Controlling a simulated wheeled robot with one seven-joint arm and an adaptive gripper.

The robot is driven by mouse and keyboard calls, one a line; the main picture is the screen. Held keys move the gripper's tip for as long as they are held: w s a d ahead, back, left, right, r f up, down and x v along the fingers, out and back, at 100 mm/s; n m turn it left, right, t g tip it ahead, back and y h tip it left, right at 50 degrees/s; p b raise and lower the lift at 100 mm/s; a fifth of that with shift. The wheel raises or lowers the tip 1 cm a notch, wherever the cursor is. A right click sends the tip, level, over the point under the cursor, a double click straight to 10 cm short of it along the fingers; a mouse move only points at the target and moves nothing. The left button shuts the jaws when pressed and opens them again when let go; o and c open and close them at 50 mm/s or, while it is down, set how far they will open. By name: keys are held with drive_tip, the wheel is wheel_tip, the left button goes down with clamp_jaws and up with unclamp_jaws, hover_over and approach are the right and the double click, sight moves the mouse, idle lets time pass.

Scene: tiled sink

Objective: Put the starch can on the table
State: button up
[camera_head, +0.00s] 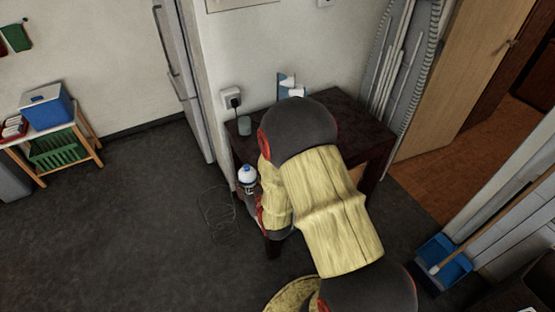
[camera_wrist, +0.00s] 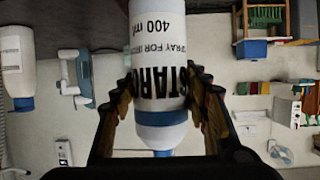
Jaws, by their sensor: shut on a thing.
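The starch can (camera_wrist: 160,60), white with dark lettering and a blue band, is between the fingers of my gripper (camera_wrist: 164,92) in the wrist view. My gripper is shut on it. In the head view, the can (camera_head: 247,176) shows its blue-and-white top just left of my arm, which hides most of the gripper. The dark brown table (camera_head: 365,128) stands against the wall, partly covered by my arm. The can appears near the table's left edge; its height relative to the tabletop is unclear.
On the table are a greenish cup (camera_head: 245,126) and blue-and-white items (camera_head: 287,84) near the wall. A wire rack (camera_head: 217,215) stands on the floor to the left. A blue dustpan (camera_head: 443,262) lies at right. The table's right side looks clear.

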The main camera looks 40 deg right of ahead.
drive_tip(key=s+d+r+m+g+h+p, duration=0.15)
drive_tip(key=s+d+r+p, duration=0.3)
drive_tip(key=d+r, duration=0.5)
drive_tip(key=w+d+f+h+b, duration=0.1)
drive_tip(key=w+d+f+b, duration=0.2)
drive_tip(key=w+d+f, duration=0.7)
drive_tip(key=shift+w+d+f+m+b, duration=0.2)
drive_tip(key=shift+w+f+m+b, duration=0.35)
drive_tip(key=shift+f, duration=1.3)
drive_tip(key=shift+w+f, duration=0.1)
drive_tip(key=shift+f, duration=0.15)
drive_tip(key=o, duration=1.4)
drive_tip(key=shift+o, duration=0.7)
